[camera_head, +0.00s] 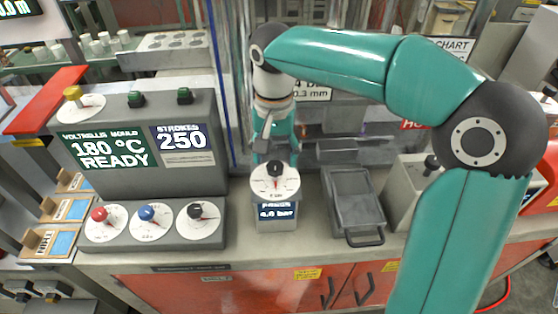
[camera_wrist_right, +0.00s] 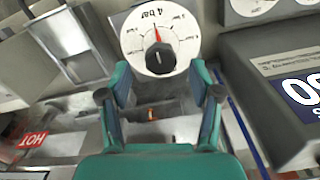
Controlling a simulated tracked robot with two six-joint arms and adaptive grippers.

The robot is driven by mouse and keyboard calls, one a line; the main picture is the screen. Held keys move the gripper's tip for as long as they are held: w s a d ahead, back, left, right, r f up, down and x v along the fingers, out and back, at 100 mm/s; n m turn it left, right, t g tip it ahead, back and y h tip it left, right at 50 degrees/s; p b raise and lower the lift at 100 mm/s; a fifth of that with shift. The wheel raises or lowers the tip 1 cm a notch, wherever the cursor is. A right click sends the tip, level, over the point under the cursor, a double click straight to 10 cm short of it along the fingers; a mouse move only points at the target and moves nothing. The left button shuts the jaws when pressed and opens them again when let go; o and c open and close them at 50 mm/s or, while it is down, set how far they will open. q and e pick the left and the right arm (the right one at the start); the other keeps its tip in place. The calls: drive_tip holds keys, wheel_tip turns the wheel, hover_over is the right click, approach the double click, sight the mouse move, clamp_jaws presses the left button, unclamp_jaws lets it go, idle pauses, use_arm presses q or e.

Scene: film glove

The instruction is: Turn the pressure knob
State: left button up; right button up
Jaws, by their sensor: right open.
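The pressure knob (camera_head: 275,168) is a small black knob on a round white dial above a grey box. The box's display (camera_head: 277,211) reads 4.0 bar. In the right wrist view the white dial (camera_wrist_right: 178,30), marked "4 bar", lies just beyond the fingertips, with a dark knob and a red pointer at its middle. My right gripper (camera_head: 271,143) is behind and above the dial in the head view. In the right wrist view its teal fingers (camera_wrist_right: 160,84) are apart with nothing between them. I see no contact with the knob. My left gripper is not in view.
Left of the dial stands a grey console (camera_head: 140,180) with red, blue and black knobs (camera_head: 195,211); its screens read "180 °C READY" and 250. Right of it lies a grey tray (camera_head: 352,192) with a handle. A red "HOT" label (camera_wrist_right: 32,141) shows in the wrist view.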

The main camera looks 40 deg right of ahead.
drive_tip(key=shift+f, duration=1.35)
drive_tip(key=shift+c, duration=0.3)
drive_tip(key=c, duration=1.1)
drive_tip(key=shift+d, duration=0.25)
drive_tip(key=shift+a, duration=0.1)
